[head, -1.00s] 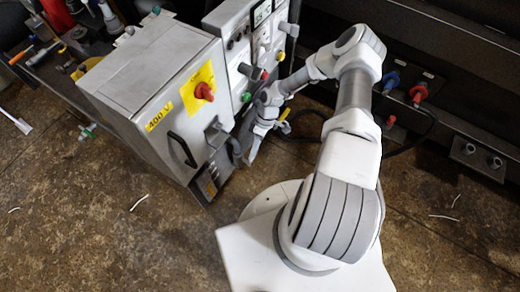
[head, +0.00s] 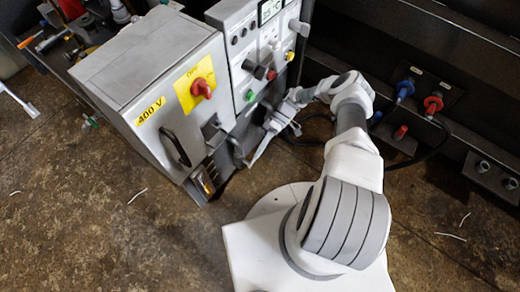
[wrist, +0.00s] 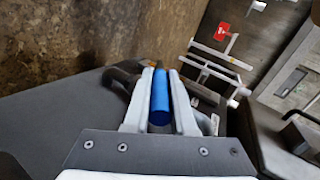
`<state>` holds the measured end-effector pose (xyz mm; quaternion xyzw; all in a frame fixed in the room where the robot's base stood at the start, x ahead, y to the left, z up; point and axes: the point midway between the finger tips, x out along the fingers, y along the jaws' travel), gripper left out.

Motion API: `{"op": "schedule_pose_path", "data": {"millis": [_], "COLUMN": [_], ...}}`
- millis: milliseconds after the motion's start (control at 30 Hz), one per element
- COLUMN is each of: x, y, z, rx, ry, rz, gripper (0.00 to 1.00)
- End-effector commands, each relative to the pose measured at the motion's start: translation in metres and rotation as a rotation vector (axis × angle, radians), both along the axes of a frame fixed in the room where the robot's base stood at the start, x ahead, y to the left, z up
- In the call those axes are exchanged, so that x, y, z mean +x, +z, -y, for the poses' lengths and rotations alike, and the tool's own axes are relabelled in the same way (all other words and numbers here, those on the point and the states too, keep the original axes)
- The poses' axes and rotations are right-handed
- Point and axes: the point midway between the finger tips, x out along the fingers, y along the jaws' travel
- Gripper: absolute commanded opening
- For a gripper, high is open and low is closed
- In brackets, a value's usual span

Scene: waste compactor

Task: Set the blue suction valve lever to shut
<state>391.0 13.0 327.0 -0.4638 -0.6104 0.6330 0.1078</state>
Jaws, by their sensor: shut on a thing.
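In the wrist view the blue suction valve lever (wrist: 160,97) shows as a blue cylindrical handle lying lengthwise between the two pale fingers of my gripper (wrist: 160,100). The fingers are closed on it from both sides. The valve body and the lever's pivot are not clear there. In the head view my gripper (head: 256,152) is low beside the right front side of the grey cabinet (head: 150,60). The blue lever is hidden in that view.
The cabinet carries a red rotary switch (head: 201,88) and a black handle (head: 177,149). A control panel (head: 262,45) with buttons stands behind it. Blue (head: 404,89) and red (head: 432,104) connectors sit at right, with a dark cable. The floor in front is mostly clear.

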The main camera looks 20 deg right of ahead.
Motion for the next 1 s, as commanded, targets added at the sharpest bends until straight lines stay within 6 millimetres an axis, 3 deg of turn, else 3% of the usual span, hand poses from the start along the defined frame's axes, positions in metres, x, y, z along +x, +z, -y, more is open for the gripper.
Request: {"op": "schedule_pose_path", "data": {"millis": [833,867,1000], "x": [-0.0005,-0.0005,-0.0008], "y": [-0.0051,-0.0051,-0.0051], "z": [-0.0023,-0.0023,-0.0022], "rx": [0.071,0.071,0.072], "ry": [0.000,0.000,0.000], "rz": [-0.055,-0.055,-0.056], "gripper": [0.00,0.25,0.51]}}
